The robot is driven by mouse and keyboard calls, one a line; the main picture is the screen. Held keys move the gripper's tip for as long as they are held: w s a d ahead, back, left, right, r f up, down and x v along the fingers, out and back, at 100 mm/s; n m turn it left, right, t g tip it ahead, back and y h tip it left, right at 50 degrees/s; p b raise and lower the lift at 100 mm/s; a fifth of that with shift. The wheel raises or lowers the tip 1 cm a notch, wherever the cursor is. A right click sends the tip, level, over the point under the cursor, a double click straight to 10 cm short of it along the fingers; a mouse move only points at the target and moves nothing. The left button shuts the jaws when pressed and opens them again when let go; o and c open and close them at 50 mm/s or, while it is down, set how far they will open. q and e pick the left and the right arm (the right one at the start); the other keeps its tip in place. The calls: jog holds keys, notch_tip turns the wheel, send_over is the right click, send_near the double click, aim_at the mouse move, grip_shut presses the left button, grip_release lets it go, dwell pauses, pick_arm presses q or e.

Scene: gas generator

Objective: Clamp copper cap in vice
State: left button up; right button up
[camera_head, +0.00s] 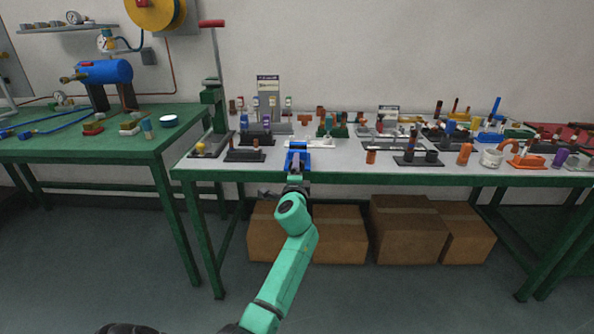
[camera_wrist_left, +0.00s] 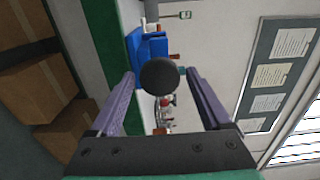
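The blue vice (camera_head: 298,157) stands at the front edge of the grey-topped workbench; the left wrist view also shows it (camera_wrist_left: 150,48), sideways. A dark round knob (camera_wrist_left: 159,75), seemingly on the vice's near side, sits between the two purple fingers of my left gripper (camera_wrist_left: 160,80). The fingers are apart with a narrow gap on each side of the knob. In the head view my left gripper (camera_head: 296,181) is just in front of the vice. A small copper-brown piece (camera_wrist_left: 175,57) shows beside the vice jaws; I cannot tell if it is the copper cap. My right gripper is not in view.
The workbench (camera_head: 340,165) carries several fittings and stands on both sides of the vice. An orange-brown cylinder (camera_head: 371,156) stands to its right, and a dark rack (camera_head: 246,155) to its left. Cardboard boxes (camera_head: 403,230) sit below. Another green bench (camera_head: 90,150) is at left.

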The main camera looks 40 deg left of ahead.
pick_arm(q)
jog(key=c, duration=1)
jog(key=m+p, duration=0.1)
jog(key=m, duration=0.1)
jog(key=shift+m, duration=0.4)
